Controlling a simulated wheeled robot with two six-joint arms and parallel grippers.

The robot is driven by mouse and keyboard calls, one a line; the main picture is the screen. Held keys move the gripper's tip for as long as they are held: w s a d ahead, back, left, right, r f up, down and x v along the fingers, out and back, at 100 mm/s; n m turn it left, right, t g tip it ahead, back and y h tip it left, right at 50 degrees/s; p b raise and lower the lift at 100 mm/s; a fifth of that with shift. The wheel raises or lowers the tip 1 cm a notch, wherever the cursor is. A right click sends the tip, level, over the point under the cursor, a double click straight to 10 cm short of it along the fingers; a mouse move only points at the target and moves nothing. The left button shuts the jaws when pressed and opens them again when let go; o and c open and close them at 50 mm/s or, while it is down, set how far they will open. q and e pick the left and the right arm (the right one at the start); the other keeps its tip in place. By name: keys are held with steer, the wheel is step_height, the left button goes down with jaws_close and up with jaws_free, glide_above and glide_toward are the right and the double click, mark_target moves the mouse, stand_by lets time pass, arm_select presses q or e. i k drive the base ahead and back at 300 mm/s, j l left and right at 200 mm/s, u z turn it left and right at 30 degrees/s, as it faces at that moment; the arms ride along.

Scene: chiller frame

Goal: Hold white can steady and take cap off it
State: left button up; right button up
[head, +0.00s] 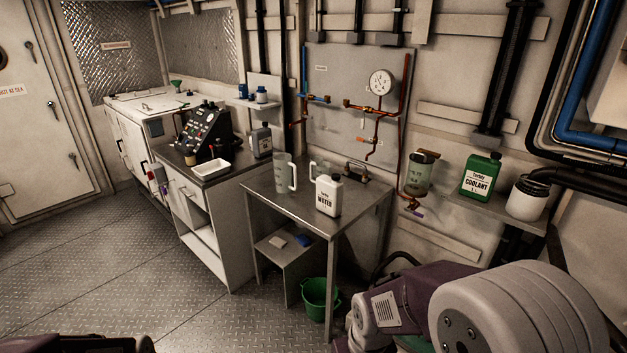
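The white can (328,197), labelled WATER, stands upright on the metal table (293,202) near its front right edge. No gripper touches the can. Parts of my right arm fill the lower right of the head view, and its gripper is not seen. Only a dark bit of my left arm shows at the lower left edge, and its gripper is not seen either.
A clear jug (284,174) stands left of the can, and another is partly hidden behind it. A green coolant can (481,177) and a white jar (526,201) sit on the right shelf. A green bucket (319,298) is under the table. Floor at left is clear.

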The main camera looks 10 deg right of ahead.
mark_target(329, 193)
steer(key=i+j+z, duration=0.1)
steer(key=i+z, duration=0.3)
steer(key=i+j+z, duration=0.2)
steer(key=i+z, duration=0.15)
steer(key=i+j+z, duration=0.75)
steer(key=i+j, duration=0.1)
